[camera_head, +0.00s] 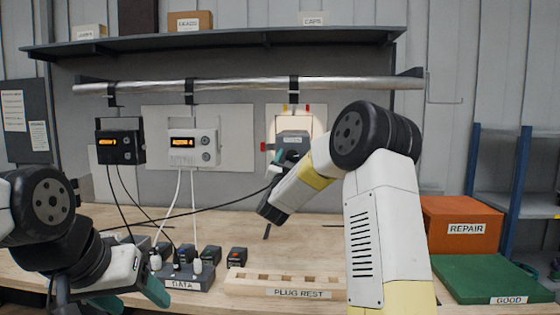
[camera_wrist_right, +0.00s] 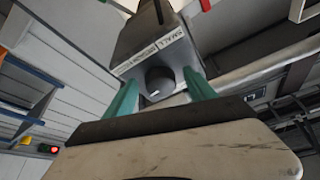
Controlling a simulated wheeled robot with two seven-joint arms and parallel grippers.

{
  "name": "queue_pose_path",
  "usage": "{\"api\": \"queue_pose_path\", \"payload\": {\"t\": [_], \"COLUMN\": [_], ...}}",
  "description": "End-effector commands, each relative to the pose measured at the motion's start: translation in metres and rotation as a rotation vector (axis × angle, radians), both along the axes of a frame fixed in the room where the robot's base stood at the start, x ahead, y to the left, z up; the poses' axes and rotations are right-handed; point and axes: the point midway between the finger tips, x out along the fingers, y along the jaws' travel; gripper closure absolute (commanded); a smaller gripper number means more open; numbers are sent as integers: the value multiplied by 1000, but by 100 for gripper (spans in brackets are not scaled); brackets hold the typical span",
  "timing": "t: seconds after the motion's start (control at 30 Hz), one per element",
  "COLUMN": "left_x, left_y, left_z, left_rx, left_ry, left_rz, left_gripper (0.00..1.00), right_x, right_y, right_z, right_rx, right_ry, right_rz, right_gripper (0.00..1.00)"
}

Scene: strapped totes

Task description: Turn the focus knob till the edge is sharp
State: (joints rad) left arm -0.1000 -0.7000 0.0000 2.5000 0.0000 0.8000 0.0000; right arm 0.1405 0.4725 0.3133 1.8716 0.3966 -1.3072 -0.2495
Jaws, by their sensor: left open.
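A grey box (camera_head: 293,138) hangs below the metal pipe, in front of a pale, brightly lit panel (camera_head: 317,122). In the right wrist view the same box (camera_wrist_right: 150,45) carries a white label and a round black knob (camera_wrist_right: 159,82) with a short white mark. My right gripper (camera_wrist_right: 162,84) has its green fingers apart, one on each side of the knob, with small gaps showing. In the head view my arm partly hides this gripper (camera_head: 284,160). My left gripper (camera_head: 132,298) is open and empty low at the left. I cannot tell how sharp any edge is.
Two display units, black (camera_head: 120,146) and white (camera_head: 193,148), hang left with cables down to a DATA strip (camera_head: 182,284). A PLUG REST block (camera_head: 300,293) lies on the bench. An orange REPAIR box (camera_head: 462,225) and green GOOD tray (camera_head: 490,278) stand right.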

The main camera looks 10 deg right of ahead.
Motion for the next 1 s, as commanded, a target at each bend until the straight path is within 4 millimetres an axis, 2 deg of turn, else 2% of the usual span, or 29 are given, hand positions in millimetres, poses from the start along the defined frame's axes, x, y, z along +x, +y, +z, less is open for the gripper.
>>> {"api": "queue_pose_path", "payload": {"t": [0.27,0.7,1.0], "left_x": [0,0,0], "left_y": [0,0,0], "left_z": [0,0,0], "left_rx": [0,0,0], "left_ry": [0,0,0], "left_rz": [0,0,0], "left_gripper": [36,36,36], "right_x": [-2,-57,-67], "right_y": [1,27,29], "right_z": [0,-24,-28], "right_rx": [-2,-2,-1], "right_ry": [-1,0,0], "right_rz": [0,1,-2], "right_gripper": [36,36,36]}}
